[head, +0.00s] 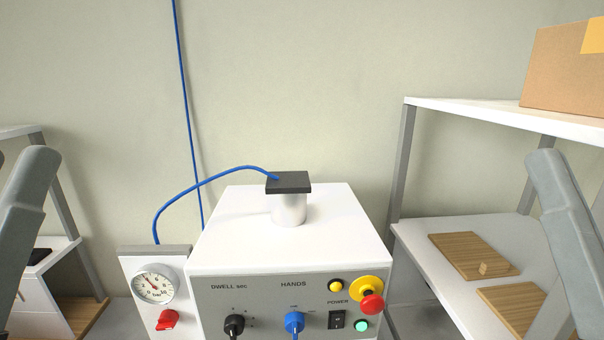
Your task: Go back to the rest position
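The box former (290,229) stands in the middle, a white machine with a grey control panel facing me. A silver cylinder with a dark cap (288,183) stands on its top, and a blue hose runs from the cap. My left arm shows as a grey link at the left edge and my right arm as a grey link at the right edge. Both links are upright and apart from the machine. Neither gripper shows in the head view, so whether they hold anything is hidden.
A gauge panel with a red knob (167,320) is left of the machine. A red emergency button (372,304) sits on the panel's right. A right shelf (470,114) bears a cardboard box (562,75); wooden boards (470,254) lie below. Another shelf stands left.

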